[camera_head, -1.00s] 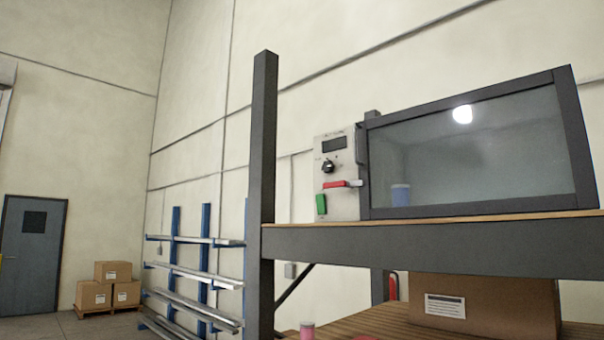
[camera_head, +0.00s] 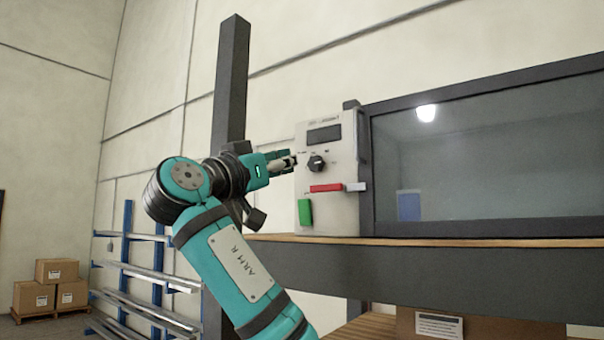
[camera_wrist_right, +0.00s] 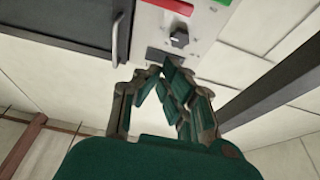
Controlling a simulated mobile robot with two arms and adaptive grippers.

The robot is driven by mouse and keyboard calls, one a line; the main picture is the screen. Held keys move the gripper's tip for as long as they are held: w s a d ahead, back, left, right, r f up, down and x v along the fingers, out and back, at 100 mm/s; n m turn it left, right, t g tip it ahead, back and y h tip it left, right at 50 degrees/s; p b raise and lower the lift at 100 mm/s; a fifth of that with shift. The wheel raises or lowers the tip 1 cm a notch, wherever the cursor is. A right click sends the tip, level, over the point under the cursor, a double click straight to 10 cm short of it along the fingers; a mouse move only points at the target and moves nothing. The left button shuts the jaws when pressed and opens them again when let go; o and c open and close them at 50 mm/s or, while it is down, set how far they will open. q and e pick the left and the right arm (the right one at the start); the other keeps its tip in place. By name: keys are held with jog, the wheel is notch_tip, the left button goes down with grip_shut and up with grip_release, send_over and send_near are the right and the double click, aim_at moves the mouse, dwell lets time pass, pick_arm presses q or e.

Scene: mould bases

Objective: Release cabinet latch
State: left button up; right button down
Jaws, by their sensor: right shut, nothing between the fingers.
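The cabinet (camera_head: 480,150) has a dark frame and a large glass front, and stands on a shelf. At its left is a pale control panel (camera_head: 345,215) with a dark display (camera_head: 324,134), a black knob (camera_head: 317,163) and a green block (camera_head: 305,212). The red latch bar (camera_head: 326,188) lies level below the knob, with a metal tip (camera_head: 356,187) reaching toward the cabinet frame. My right gripper (camera_head: 293,161) is shut and empty, just left of the knob in the head view. In the wrist view its fingers (camera_wrist_right: 165,70) partly hide the display; the red latch (camera_wrist_right: 176,5) shows at the top edge.
A dark post (camera_head: 231,80) rises behind my right arm. The wooden shelf edge (camera_head: 450,241) runs below the cabinet. A cardboard box (camera_head: 480,326) sits on the lower level. A blue rack (camera_head: 127,250) stands at the left.

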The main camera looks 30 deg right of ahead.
jog(key=r+p, duration=0.1)
jog(key=p, duration=0.6)
send_over(339, 188)
jog(key=w+a, duration=0.3)
jog(key=shift+r, duration=0.15)
jog(key=shift+w+a+f+p, duration=0.1)
jog(key=shift+a+f+p, duration=0.1)
jog(key=shift+f, duration=0.25)
jog(key=shift+a+f+p, duration=0.1)
jog(key=shift+f+p, duration=0.1)
jog(key=shift+f, duration=0.25)
pick_arm(q)
notch_tip(339, 188, up, 8)
jog(key=s, duration=0.1)
jog(key=shift+a+f, duration=0.15)
jog(key=shift+f, duration=0.05)
pick_arm(e)
jog(key=shift+d+f, duration=0.1)
pick_arm(q)
jog(key=shift+s, duration=0.1)
jog(key=shift+f, duration=0.1)
